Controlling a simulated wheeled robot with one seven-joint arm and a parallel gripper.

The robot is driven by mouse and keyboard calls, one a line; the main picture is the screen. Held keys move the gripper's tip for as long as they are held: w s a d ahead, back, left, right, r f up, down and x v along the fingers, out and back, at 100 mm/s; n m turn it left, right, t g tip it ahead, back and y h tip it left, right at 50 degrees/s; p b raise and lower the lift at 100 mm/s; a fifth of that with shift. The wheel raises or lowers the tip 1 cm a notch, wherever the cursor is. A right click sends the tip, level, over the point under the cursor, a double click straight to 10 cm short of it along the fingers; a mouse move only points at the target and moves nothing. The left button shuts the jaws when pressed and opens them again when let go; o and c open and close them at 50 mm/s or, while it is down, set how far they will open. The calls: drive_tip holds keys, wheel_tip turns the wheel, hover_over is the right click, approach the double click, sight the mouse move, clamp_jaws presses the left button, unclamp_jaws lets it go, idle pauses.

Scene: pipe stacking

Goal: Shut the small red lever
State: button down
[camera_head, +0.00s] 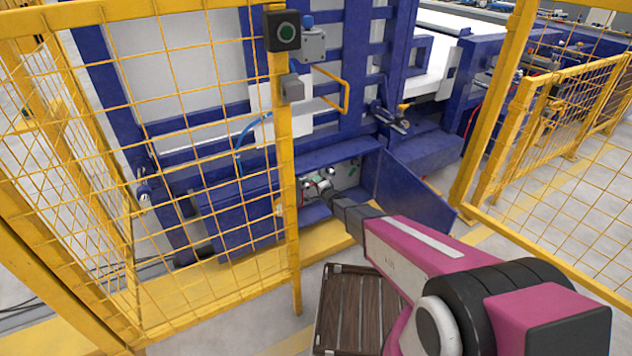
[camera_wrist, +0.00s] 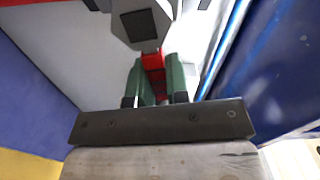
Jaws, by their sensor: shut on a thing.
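The small red lever (camera_wrist: 154,68) shows in the wrist view, upright between the two green fingers of my gripper (camera_wrist: 155,80). The fingers are shut on it, and they hide part of it. A grey fitting with a dark square face (camera_wrist: 140,24) sits just above the lever in that view. In the head view my gripper (camera_head: 326,188) reaches into an open blue box (camera_head: 335,155) low on the machine. The lever is too small and too covered to make out there.
A blue panel (camera_head: 412,195) stands out at the box's right side. A yellow mesh fence (camera_head: 200,90) with a post is close on the left, and another fence (camera_head: 560,130) is on the right. A wooden slatted pallet (camera_head: 350,312) lies below my arm. Blue walls flank the gripper closely.

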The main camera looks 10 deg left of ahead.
drive_tip(key=shift+s+d+f+m, duration=0.15)
drive_tip(key=shift+f+m, duration=0.4)
drive_tip(key=shift+m, duration=0.55)
drive_tip(key=shift+f, duration=0.1)
drive_tip(key=c, duration=1.1)
unclamp_jaws()
drive_tip(key=v, duration=1)
drive_tip(key=shift+s+d, duration=0.25)
